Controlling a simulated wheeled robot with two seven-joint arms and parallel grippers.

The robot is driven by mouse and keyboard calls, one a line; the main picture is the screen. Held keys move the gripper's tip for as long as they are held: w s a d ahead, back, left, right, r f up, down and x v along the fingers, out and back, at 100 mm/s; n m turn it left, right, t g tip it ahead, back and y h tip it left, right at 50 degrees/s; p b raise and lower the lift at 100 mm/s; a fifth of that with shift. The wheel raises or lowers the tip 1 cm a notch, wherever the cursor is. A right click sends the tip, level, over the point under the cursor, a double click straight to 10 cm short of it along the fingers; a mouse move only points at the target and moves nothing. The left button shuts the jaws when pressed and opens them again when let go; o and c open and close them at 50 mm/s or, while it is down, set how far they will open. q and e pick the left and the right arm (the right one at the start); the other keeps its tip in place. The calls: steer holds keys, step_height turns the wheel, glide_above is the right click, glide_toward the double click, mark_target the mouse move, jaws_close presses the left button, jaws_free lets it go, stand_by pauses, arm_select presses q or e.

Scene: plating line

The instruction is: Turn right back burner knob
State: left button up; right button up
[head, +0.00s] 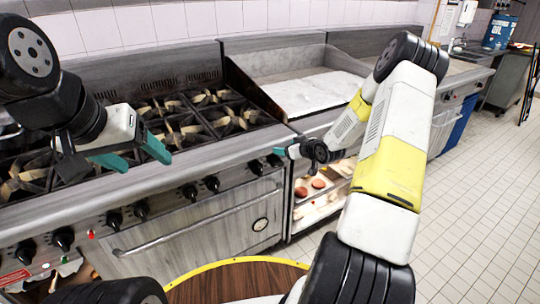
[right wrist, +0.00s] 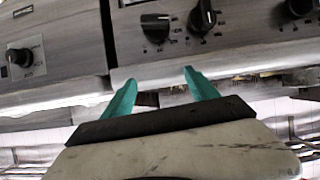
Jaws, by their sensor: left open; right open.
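The range has a row of black knobs along its front panel. The two rightmost, a knob (head: 255,167) and an end knob (head: 275,160), sit near my right gripper (head: 281,152). In the right wrist view the open teal fingers (right wrist: 159,77) point toward a knob (right wrist: 155,27), with a second knob (right wrist: 203,17) beside it. The fingers are apart from both knobs, with nothing between them. Which knob serves the right back burner I cannot tell. My left gripper (head: 142,160) is open and empty above the burner grates (head: 210,112).
A griddle (head: 315,92) stands right of the range, with a lit compartment (head: 318,190) below it. The oven door with its handle (head: 190,230) is under the knobs. A blue container (head: 498,32) stands far back. Tiled floor (head: 475,200) at right is clear.

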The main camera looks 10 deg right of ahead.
mark_target(280, 164)
step_height(280, 164, down, 11)
steer(key=s+m+t+y, duration=0.2)
steer(key=s+m+t, duration=0.1)
steer(key=t, duration=0.2)
steer(key=x, duration=0.7)
steer(key=shift+w+d, duration=0.25)
steer(key=shift+w, duration=0.2)
steer(key=c, duration=1.3)
arm_select(q)
steer(key=shift+s+d, duration=0.1)
steer(key=shift+s, duration=0.4)
